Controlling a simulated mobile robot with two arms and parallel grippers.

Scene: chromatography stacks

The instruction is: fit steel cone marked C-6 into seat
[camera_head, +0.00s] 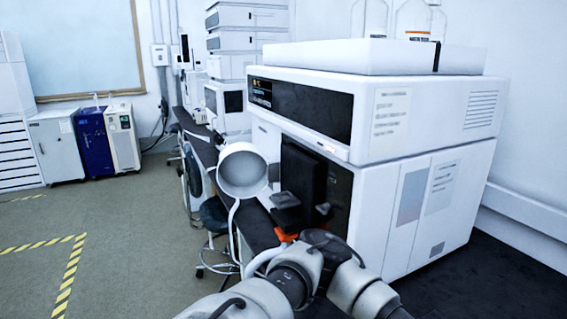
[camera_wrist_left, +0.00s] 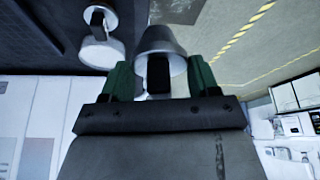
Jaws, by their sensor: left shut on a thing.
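In the left wrist view, my left gripper (camera_wrist_left: 158,82) has its green fingers closed on the sides of a grey metal cone (camera_wrist_left: 163,42). A dark part shows between the fingers below the cone's rim, and I see no readable C-6 mark. In the head view, my left gripper (camera_head: 303,207) is a dark shape in front of the instrument's dark front, and the cone in it is not clear. A second pale, flared metal piece with a dark neck (camera_wrist_left: 100,50) stands apart from the held cone, to its left in the wrist view. I cannot tell whether it is the seat.
A large white instrument (camera_head: 395,120) stands right of the gripper. A pale round hood (camera_head: 243,170) on a bent tube is close left of it. A stool (camera_head: 214,216) stands behind. Open floor (camera_head: 130,235) with yellow-black tape lies to the left.

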